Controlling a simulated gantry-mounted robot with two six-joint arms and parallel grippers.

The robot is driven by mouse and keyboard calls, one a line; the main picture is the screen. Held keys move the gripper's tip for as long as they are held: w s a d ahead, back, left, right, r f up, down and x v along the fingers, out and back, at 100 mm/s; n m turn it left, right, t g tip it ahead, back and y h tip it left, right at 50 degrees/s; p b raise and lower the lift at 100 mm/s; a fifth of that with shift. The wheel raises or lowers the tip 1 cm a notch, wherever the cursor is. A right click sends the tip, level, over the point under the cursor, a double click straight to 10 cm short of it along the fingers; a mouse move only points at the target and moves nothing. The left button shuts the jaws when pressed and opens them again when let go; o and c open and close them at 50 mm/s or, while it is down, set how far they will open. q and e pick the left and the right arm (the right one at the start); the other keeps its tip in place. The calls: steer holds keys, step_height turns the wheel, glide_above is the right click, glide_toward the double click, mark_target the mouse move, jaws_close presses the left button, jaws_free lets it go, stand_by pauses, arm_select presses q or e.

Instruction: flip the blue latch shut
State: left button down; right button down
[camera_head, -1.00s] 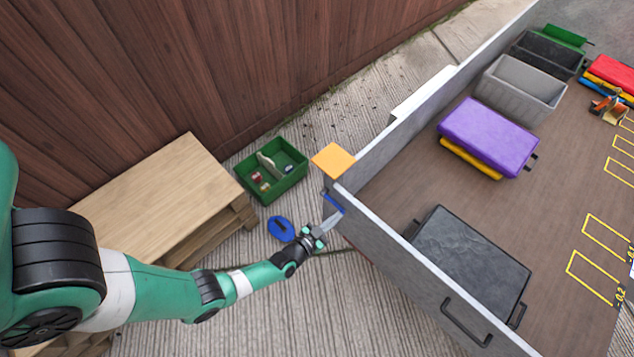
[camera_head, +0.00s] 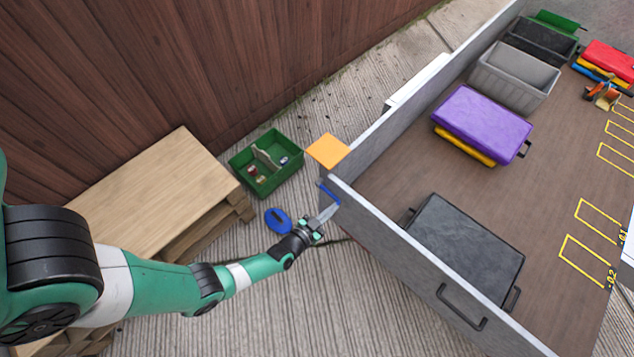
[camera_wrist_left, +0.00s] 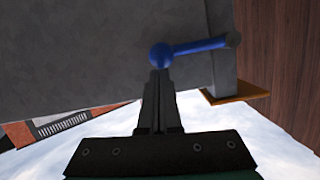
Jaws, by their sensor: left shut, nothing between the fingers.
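My right gripper is not in view.
The trailer bed (camera_head: 390,190) holds a purple case (camera_head: 482,121), a dark case (camera_head: 465,248) and a grey bin (camera_head: 513,77). A green crate (camera_head: 265,162), a blue ring-like object (camera_head: 277,221) and a wooden bench (camera_head: 150,190) stand beside it.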

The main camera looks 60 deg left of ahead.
arm_select(q)
steer(key=s+d+r+p, duration=0.4)
steer(key=s+r+p, duration=0.1)
steer(key=s, duration=0.3)
steer(key=shift+s+d+r+p, duration=0.2)
steer(key=shift+s+r+p, duration=0.05)
steer(key=shift+p, duration=0.45)
steer(key=shift+w, duration=0.1)
